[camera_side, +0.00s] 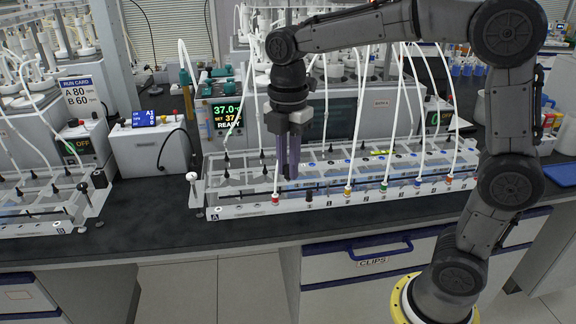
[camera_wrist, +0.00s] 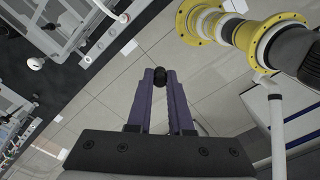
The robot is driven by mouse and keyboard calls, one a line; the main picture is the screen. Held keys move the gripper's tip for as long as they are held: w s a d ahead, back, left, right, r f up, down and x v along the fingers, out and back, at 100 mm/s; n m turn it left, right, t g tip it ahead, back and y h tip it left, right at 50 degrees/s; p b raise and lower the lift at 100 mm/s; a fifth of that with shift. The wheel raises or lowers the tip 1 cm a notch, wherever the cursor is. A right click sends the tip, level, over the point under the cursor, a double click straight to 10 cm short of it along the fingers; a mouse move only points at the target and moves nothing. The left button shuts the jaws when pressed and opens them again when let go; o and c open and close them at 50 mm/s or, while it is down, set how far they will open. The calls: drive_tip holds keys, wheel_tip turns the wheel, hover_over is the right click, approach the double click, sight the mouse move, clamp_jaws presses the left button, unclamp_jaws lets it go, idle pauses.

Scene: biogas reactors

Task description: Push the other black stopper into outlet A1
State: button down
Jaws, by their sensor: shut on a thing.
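My gripper (camera_side: 289,176) points down over the left part of the clear reactor rack (camera_side: 240,210) in the side view. In the wrist view my gripper (camera_wrist: 160,76) has its purple fingers shut on a small round black stopper (camera_wrist: 159,79) at the tips. The stopper cannot be made out in the side view. The rack's front rail has a row of outlets with coloured fittings. A red fitting (camera_side: 275,198) is at the left, and a dark plug (camera_side: 309,197) without a tube is just right of it. I cannot read which outlet is A1.
White tubes rise from several fittings, close to my gripper's right. A heater box (camera_side: 228,114) and a small box with a blue screen (camera_side: 150,120) stand behind. Another rack (camera_side: 50,208) is at the left. The dark bench in front of the rack is clear.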

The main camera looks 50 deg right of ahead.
drive_tip(key=shift+r, duration=0.9)
drive_tip(key=w+d+f+n, duration=0.1)
drive_tip(key=w+d+f, duration=0.1)
drive_tip(key=w+d, duration=0.8)
drive_tip(key=shift+m, duration=0.5)
drive_tip(key=shift+s+d+f, duration=0.15)
drive_tip(key=shift+d+f, duration=0.8)
drive_tip(key=shift+f, duration=0.3)
drive_tip(key=shift+s+d+f, duration=0.1)
drive_tip(key=shift+d+f, duration=0.9)
drive_tip(key=shift+f, duration=0.2)
drive_tip(key=shift+s+d+f, duration=0.15)
drive_tip(key=shift+d+f, duration=0.8)
drive_tip(key=shift+f, duration=0.3)
drive_tip(key=shift+f, duration=1)
